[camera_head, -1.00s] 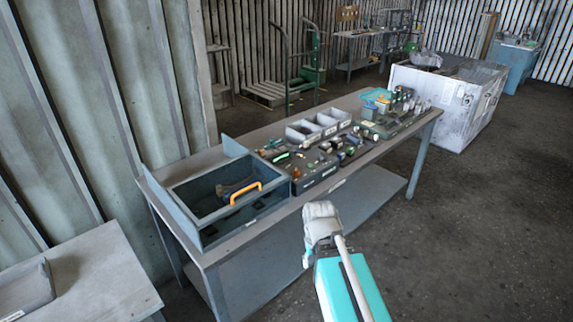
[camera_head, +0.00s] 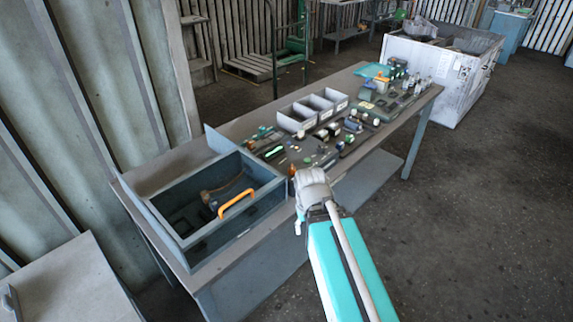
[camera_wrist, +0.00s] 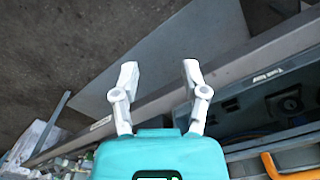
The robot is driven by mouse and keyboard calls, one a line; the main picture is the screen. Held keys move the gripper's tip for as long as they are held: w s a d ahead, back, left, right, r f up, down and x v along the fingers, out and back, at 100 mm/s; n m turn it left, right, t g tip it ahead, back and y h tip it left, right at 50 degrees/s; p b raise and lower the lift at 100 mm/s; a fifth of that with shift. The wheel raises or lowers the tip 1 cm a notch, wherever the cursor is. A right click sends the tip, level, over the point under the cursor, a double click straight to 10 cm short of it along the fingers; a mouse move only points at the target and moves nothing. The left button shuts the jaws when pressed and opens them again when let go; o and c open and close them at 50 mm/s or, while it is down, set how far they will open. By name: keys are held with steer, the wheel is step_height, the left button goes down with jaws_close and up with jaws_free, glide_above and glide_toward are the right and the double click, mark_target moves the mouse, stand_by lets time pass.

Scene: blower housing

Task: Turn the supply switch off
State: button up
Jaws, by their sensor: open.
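I cannot pick out the supply switch for certain. In the wrist view, a dark round part (camera_wrist: 290,103) sits in a dark recess at the right, too small to identify. A grey-blue open box (camera_head: 170,218) with an orange handle (camera_head: 236,203) stands on the left end of the workbench in the head view. The handle also shows at the lower right of the wrist view (camera_wrist: 288,170). My gripper (camera_wrist: 160,74) is open and empty, its two white fingers apart near the bench's front edge. In the head view, my arm's end hides its fingers.
The workbench (camera_head: 372,140) carries small parts and grey bins (camera_head: 312,110) right of the box. A lower shelf (camera_head: 262,272) lies beneath it. Another table (camera_head: 70,285) stands at the lower left. A white crate (camera_head: 432,75) is behind the right end. The floor at right is clear.

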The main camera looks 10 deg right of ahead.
steer(key=shift+w+d, duration=0.1)
steer(key=shift+o, duration=1.7)
steer(key=shift+w+r, duration=0.1)
steer(key=shift+w, duration=0.05)
step_height(320, 180, up, 12)
steer(key=m+p, duration=1.2)
steer(key=m, duration=0.8)
glide_above(291, 167)
steer(key=shift+w+r, duration=0.1)
steer(key=shift+f, duration=0.25)
step_height(291, 167, down, 13)
steer(key=b, duration=1.3)
steer(key=shift+f, duration=0.15)
